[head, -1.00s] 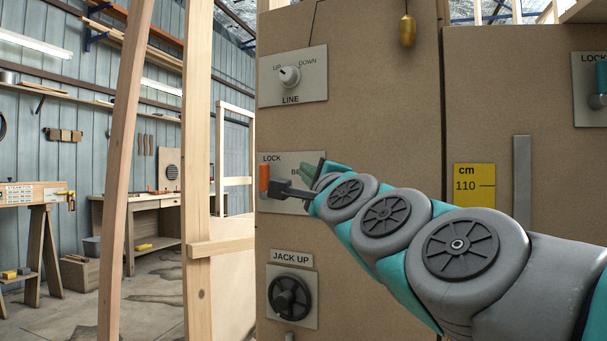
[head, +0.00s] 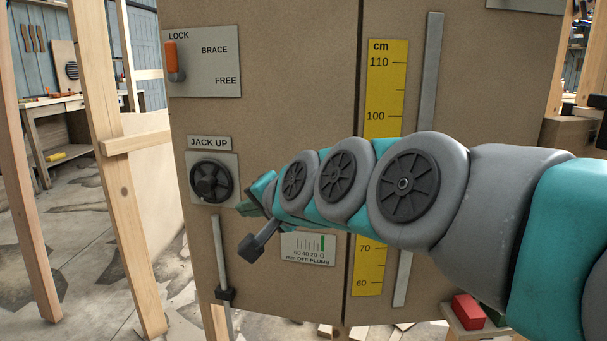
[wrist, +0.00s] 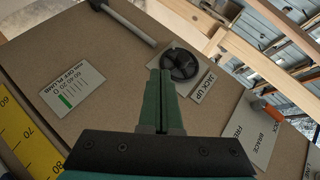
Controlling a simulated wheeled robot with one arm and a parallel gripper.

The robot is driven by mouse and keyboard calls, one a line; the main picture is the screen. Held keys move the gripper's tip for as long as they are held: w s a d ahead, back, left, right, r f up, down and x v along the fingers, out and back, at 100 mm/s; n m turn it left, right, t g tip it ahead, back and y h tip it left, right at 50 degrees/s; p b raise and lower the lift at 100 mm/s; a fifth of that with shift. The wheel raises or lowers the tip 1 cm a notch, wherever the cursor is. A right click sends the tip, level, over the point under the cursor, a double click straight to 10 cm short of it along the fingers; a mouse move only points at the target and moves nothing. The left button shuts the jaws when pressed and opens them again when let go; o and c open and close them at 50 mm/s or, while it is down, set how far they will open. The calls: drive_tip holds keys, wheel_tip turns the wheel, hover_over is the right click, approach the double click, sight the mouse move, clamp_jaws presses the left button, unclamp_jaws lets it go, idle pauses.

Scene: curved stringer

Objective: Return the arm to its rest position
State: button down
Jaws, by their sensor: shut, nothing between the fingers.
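My gripper (head: 250,205) is in front of the brown panel (head: 280,60), just right of the black JACK UP knob (head: 211,181). In the wrist view my gripper (wrist: 161,80) has its green fingers together with nothing between them, and their tips appear beside the JACK UP knob (wrist: 181,65). I cannot tell whether they touch the panel. My arm reaches in from the right across the yellow cm scale and hides its middle. The orange lever (head: 171,60) stands upright beside the word LOCK on its plate (head: 215,70).
A yellow cm scale (head: 387,85) and a grey vertical bar (head: 430,70) run down the panel. An off-plumb gauge (head: 308,248) sits below my arm. A grey rod with a black slider (head: 225,294) is at lower left. Wooden posts (head: 115,180) stand left; a red block (head: 468,311) is lower right.

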drive_tip(key=s+d+f+n+g+h, duration=0.2)
drive_tip(key=s+d+f+g+h, duration=0.15)
drive_tip(key=s+d+f, duration=0.7)
drive_tip(key=s+d+f+n+g+h, duration=0.25)
drive_tip(key=s+d+f+g, duration=0.4)
drive_tip(key=f, duration=0.65)
drive_tip(key=s+d+f+g+h, duration=0.1)
drive_tip(key=s+d, duration=0.2)
drive_tip(key=s, duration=0.3)
drive_tip(key=s+d+f, duration=0.2)
drive_tip(key=s+d, duration=0.2)
drive_tip(key=s, duration=0.2)
drive_tip(key=shift+s+d+f+n+g+h, duration=0.25)
drive_tip(key=shift+d+f+n+g+h, duration=0.05)
drive_tip(key=shift+n+g+h, duration=0.1)
